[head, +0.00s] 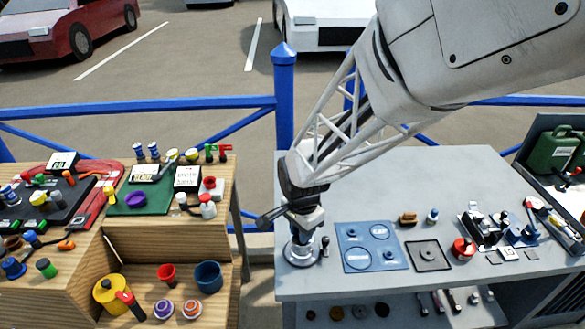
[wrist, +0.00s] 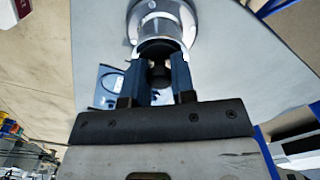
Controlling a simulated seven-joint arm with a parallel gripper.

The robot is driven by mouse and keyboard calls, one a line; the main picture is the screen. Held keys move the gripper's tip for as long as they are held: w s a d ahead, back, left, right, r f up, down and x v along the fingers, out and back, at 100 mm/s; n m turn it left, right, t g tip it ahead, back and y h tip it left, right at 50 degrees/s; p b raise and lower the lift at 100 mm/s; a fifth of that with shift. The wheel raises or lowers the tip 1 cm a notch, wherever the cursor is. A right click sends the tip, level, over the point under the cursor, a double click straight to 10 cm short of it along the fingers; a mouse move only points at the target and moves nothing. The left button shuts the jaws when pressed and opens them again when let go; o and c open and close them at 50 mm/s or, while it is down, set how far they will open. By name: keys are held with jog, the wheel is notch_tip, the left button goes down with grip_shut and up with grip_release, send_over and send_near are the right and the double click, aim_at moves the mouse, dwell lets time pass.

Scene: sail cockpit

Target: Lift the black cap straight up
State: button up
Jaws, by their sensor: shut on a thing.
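My gripper (head: 303,222) points down over the left end of the grey table in the head view. Below it stands a silver, round, winch-like fitting (head: 297,255). In the wrist view my two dark blue fingers (wrist: 160,80) are shut on a small dark round piece, the black cap (wrist: 158,74). The silver fitting (wrist: 172,14) shows just beyond the fingertips. The fingers hide most of the cap, and in the head view the gripper hides it. I cannot tell whether the cap touches the fitting.
A blue panel (head: 371,247) with round outlines lies right of the fitting, then a black-framed plate (head: 427,256) and a red-topped piece (head: 463,249). A wooden bench (head: 180,232) with coloured parts stands left, across a gap. A blue post (head: 285,95) and railing run behind.

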jog(key=shift+r, duration=1.5)
jog(key=shift+s+r, duration=0.25)
jog(key=s+d+r, duration=0.1)
jog(key=s+d, duration=0.3)
jog(key=s, duration=1.1)
jog(key=shift+r, duration=0.2)
jog(key=shift+r, duration=0.15)
jog(key=shift+r, duration=0.8)
